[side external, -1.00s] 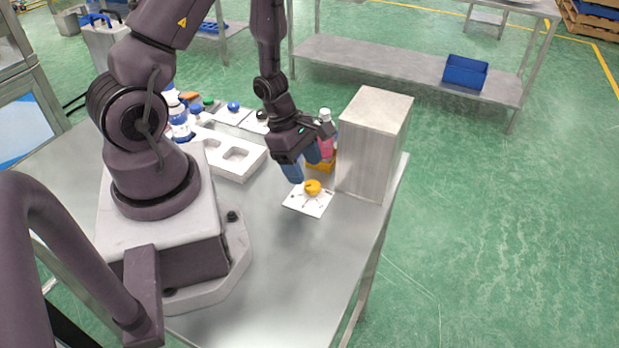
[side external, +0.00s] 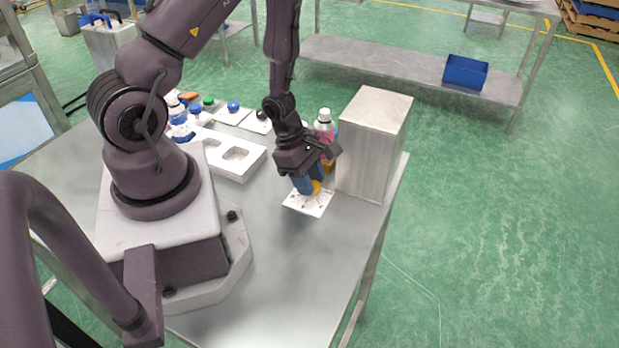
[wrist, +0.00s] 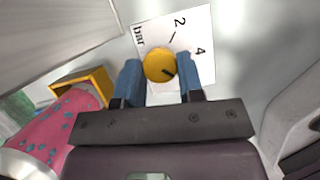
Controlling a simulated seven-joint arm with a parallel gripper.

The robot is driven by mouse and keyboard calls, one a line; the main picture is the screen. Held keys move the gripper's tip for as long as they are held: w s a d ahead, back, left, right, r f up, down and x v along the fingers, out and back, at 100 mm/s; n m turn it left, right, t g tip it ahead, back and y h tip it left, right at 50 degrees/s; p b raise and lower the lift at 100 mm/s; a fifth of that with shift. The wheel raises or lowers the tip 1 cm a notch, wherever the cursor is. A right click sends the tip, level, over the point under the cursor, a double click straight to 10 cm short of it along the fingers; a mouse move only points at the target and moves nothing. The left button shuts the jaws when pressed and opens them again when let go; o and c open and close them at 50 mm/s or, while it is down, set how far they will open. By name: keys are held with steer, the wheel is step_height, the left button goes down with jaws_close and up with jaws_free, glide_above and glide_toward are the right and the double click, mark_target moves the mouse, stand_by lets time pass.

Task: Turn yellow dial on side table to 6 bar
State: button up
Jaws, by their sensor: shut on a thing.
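The yellow dial (wrist: 159,66) sits on a white scale plate (wrist: 203,24) with "bar", 2 and 4 readable in the wrist view. Its dark pointer mark points to the lower right in that view. The 6 is not readable. My gripper (wrist: 166,80) has its two blue fingers on either side of the dial, shut on it. In the side external view my gripper (side external: 308,187) is down at the plate (side external: 316,206), and its fingers mostly hide the dial (side external: 316,187).
A tall grey metal box (side external: 372,145) stands close to the right of my gripper. A pink bottle (side external: 325,122) stands just behind, by a yellow-orange holder (wrist: 88,87). A white tray (side external: 225,160) lies to the left. The front of the table (side external: 290,265) is clear.

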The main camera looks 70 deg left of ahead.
steer(key=shift+m, duration=0.7)
steer(key=o, duration=0.9)
steer(key=shift+g, duration=0.3)
steer(key=shift+o, duration=0.2)
steer(key=shift+r, duration=0.1)
steer(key=v, duration=1.2)
steer(key=shift+a+r, duration=0.25)
steer(key=shift+r, duration=0.05)
